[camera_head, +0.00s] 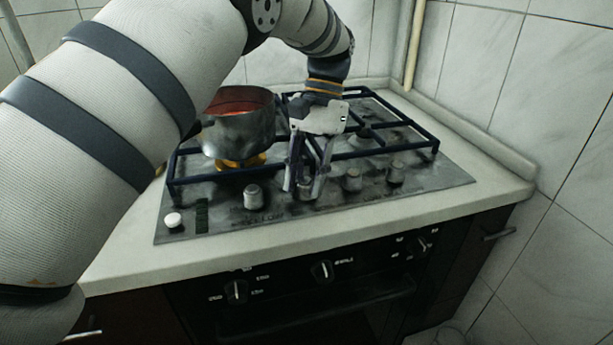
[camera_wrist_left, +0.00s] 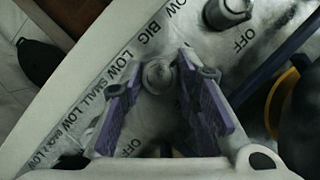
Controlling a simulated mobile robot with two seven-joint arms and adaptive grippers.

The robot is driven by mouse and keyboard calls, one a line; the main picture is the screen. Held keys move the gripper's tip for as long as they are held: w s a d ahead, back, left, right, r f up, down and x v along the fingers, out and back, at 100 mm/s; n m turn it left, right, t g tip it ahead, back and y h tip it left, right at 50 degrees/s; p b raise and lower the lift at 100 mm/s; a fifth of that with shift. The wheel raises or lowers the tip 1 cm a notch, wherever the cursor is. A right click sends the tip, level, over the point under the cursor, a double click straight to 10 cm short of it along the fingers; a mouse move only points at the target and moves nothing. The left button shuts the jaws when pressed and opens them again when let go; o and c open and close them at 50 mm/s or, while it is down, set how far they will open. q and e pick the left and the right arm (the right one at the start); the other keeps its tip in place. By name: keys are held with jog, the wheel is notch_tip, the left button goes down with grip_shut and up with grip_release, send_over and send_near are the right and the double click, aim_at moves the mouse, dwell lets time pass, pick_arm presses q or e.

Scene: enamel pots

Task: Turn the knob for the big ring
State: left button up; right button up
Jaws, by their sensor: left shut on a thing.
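The printed words BIG and LOW (camera_wrist_left: 150,35) are on the panel near this knob. In the head view the fingers largely hide the held knob. Other grey knobs stand in the row: one to the left (camera_head: 253,196) and two to the right, a nearer one (camera_head: 352,179) and a farther one (camera_head: 396,173). My right gripper is not in view.
A grey enamel pot (camera_head: 238,135) with red contents stands on the left of the dark grate (camera_head: 405,128), above an orange-yellow burner (camera_head: 241,163), close to my left arm. A white button (camera_head: 173,219) sits at the front left. Oven knobs (camera_head: 322,270) are below the counter edge.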

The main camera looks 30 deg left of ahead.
pick_arm(q)
jog(key=o, duration=1.1)
jog(key=shift+o, duration=0.2)
jog(key=v, duration=0.6)
jog(key=shift+w+r, duration=0.15)
jog(key=shift+r, duration=0.05)
jog(key=shift+w+r, duration=0.1)
jog(key=shift+r, duration=0.4)
